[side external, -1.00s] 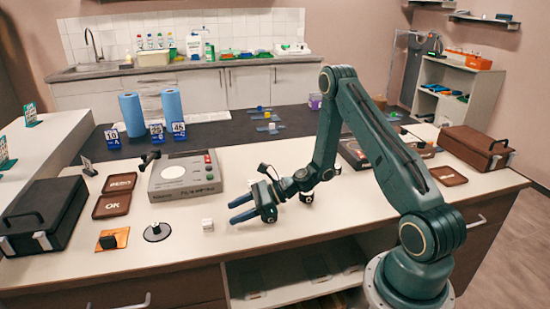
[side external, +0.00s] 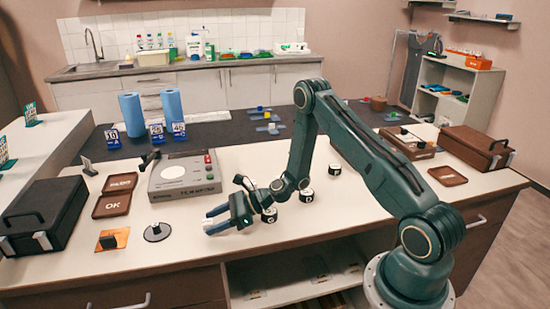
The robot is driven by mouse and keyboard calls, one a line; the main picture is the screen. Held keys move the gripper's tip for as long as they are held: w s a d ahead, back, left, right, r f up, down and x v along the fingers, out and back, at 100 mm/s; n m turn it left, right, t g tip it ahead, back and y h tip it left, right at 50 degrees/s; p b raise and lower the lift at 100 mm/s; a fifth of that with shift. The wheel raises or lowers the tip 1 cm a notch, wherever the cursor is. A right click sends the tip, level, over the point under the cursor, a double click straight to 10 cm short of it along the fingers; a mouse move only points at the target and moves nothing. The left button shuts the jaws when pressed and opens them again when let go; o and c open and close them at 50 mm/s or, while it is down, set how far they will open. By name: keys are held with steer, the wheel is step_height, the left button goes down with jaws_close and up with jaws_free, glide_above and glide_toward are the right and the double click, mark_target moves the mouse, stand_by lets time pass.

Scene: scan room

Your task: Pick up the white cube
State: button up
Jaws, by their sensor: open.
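My gripper (side external: 209,222) is open and low over the white bench top, its two blue fingers pointing left. The fingertips are at the spot where the white cube stood in the earlier side view.
A grey device (side external: 168,197) stands behind the gripper. A round pad with a black knob (side external: 157,231), an orange plate (side external: 105,248) and a black case (side external: 70,200) are to the left. Small dark-and-white cylinders (side external: 306,195) stand near my arm. The front bench edge is close.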

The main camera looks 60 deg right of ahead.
steer(key=shift+x, duration=0.9)
steer(key=shift+c, duration=0.4)
steer(key=c, duration=1)
